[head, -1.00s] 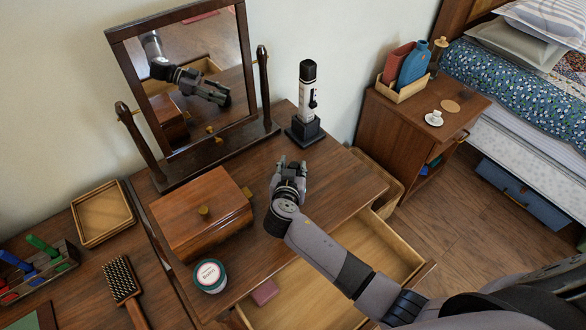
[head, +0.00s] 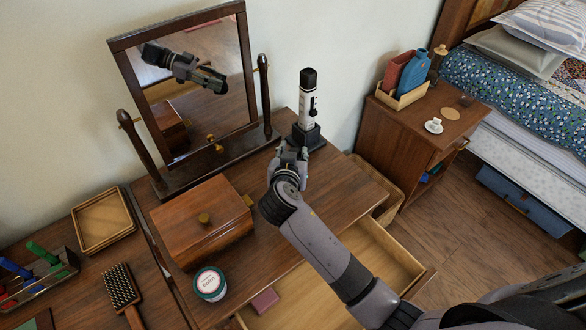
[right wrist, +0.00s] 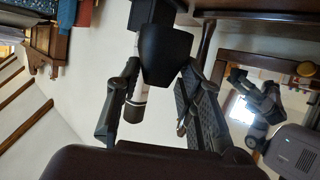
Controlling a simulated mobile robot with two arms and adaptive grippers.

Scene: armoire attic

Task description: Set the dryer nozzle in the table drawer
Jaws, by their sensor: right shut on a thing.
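My right gripper (head: 288,158) is over the table (head: 335,190), in front of the dark stand of the black-and-white dryer (head: 307,100). In the right wrist view, its fingers (right wrist: 160,80) are shut on a black, flared piece, which I take for the dryer nozzle (right wrist: 166,52). In the head view the nozzle is mostly hidden by the gripper. The table drawer (head: 390,262) is pulled open below the tabletop, and my right arm crosses over it. A small pink box (head: 264,300) lies in its left part. My left gripper is not in view.
A wooden box (head: 205,225) and a lidded jar (head: 210,283) stand left of my right gripper. A tilting mirror (head: 185,85) stands behind. A hairbrush (head: 121,290) and a shallow tray (head: 100,220) lie further left. The drawer's middle and right look clear.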

